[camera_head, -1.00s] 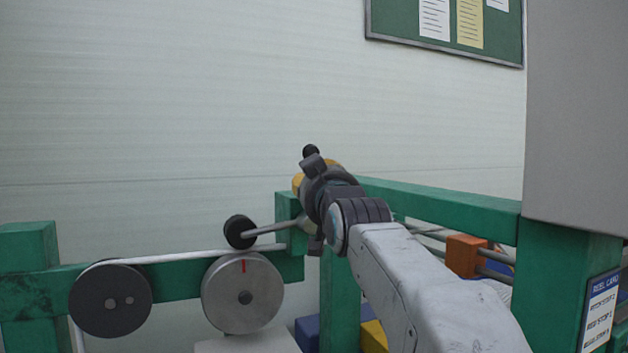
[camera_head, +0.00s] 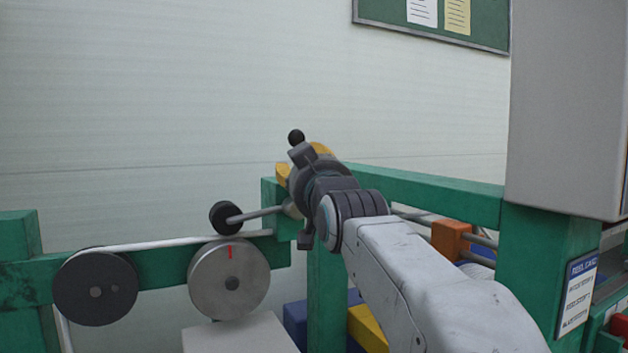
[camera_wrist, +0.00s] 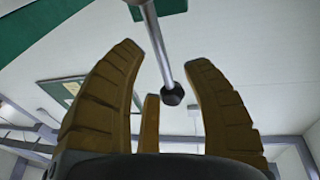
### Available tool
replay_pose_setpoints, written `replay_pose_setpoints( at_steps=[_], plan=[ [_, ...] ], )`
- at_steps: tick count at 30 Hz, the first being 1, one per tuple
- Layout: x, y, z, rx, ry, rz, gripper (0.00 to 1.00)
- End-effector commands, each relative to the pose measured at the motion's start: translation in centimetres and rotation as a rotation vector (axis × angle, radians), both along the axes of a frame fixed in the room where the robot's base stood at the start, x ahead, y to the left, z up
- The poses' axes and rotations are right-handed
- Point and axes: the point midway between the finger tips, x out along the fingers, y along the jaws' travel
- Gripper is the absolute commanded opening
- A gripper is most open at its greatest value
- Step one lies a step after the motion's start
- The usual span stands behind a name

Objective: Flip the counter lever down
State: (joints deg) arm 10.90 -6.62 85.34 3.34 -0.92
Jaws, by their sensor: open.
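The lever is a grey metal rod (camera_wrist: 157,50) with a black faceted knob (camera_wrist: 173,95), seen in the wrist view. It runs from a green part at the top of that view into the space between my fingers, with no clear contact. In the head view a black knob (camera_head: 296,137) stands just above my gripper (camera_head: 300,160); the rod below it is hidden by my gripper. My gripper's yellow fingers (camera_wrist: 165,58) are spread wide in the wrist view, with nothing clamped.
A slanted rod with a black roller (camera_head: 224,217) sits left of my gripper. Below are a grey counter wheel (camera_head: 229,279) with a red mark and a dark wheel (camera_head: 95,287). Green frame beams (camera_head: 430,189) and a grey cabinet (camera_head: 568,110) stand right.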

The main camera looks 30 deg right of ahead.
Motion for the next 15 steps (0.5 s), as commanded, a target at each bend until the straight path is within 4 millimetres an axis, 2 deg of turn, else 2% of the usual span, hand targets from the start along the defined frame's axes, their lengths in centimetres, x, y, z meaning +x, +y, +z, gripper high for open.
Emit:
replay_pose_setpoints(
  at_steps=[6,15],
  plan=[
    [-3.7,0.7,-0.5,0.000,-0.001,0.000,0.45],
    [-7.4,1.4,-1.0,0.000,0.000,0.000,0.45]
  ],
)
